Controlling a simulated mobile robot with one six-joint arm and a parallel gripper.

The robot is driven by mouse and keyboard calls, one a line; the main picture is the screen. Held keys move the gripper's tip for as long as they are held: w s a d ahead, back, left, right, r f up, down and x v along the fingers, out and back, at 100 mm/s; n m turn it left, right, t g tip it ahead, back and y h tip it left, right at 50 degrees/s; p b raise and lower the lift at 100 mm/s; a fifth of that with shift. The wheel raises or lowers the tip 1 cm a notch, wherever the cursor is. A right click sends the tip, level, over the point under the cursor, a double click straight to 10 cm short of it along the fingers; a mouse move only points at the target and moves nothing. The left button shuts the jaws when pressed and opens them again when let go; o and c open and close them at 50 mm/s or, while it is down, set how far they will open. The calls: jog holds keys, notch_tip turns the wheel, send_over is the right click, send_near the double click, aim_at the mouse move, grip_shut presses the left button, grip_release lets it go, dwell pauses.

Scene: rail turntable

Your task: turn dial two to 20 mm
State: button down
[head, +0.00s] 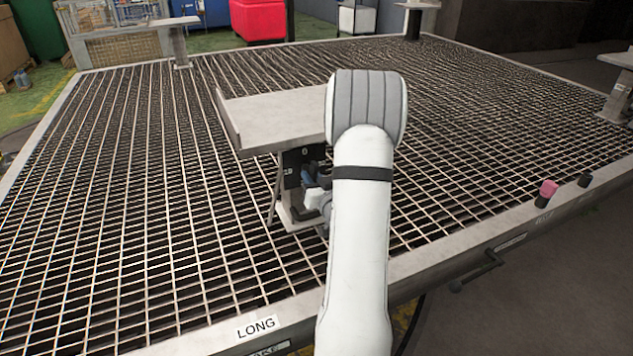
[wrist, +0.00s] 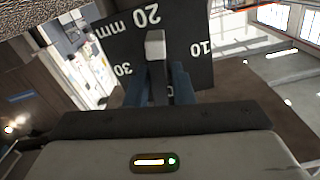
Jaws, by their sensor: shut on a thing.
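A dark dial plate (wrist: 188,60) with white marks "20 mm", "10" and "30" fills the top middle of the wrist view. The plate (head: 297,160) also shows in the head view, under a grey tray on a stand. A pale grey dial knob (wrist: 155,45) stands out from the plate, its visible end just below the "20". My gripper (wrist: 159,78) is shut on the knob, with a blue finger on each side. The gripper (head: 313,185) is partly hidden by my white arm in the head view. I cannot tell the dial's number.
The grey tray (head: 275,115) sits above the dial. A wide metal grating (head: 120,180) surrounds the stand. A front rim (head: 180,335) with a "LONG" label, a crank handle (head: 480,275) and a pink knob (head: 548,188) lie nearer me.

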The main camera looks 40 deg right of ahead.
jog(key=shift+f+n+b, duration=0.1)
jog(key=shift+n+b, duration=0.8)
jog(key=shift+b, duration=0.2)
jog(key=shift+c, duration=1)
grip_release()
jog(key=b+v, duration=0.1)
jog(key=v, duration=0.8)
